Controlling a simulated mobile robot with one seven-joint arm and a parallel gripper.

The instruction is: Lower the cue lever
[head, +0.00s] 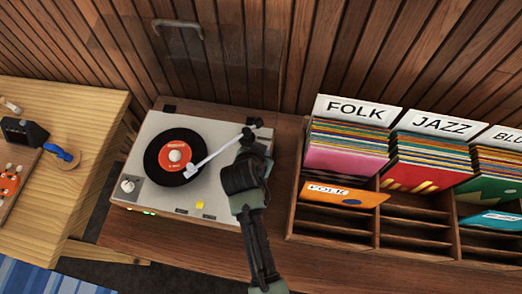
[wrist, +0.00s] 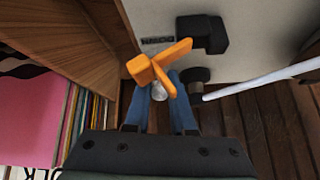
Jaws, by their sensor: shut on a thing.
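The record player (head: 150,135) has a pale deck with a black record (head: 165,160) and red label. Its white tonearm (head: 215,155) reaches over the record; whether the needle touches is too small to tell. My gripper (head: 248,141) is over the deck's right side by the tonearm's base. In the wrist view my gripper (wrist: 160,90) has its blue fingers shut around a small silver rounded piece, seemingly the end of the cue lever (wrist: 158,92). An orange crossed piece is at the fingertips. The tonearm (wrist: 265,80) passes close on the right. My wrist hides the lever in the head view.
A wooden record rack (head: 372,215) with FOLK and JAZZ sleeves stands close to the right. A raised clear lid (head: 215,55) is behind the player. A wooden table (head: 85,120) is on the left. The counter front (head: 170,240) is clear.

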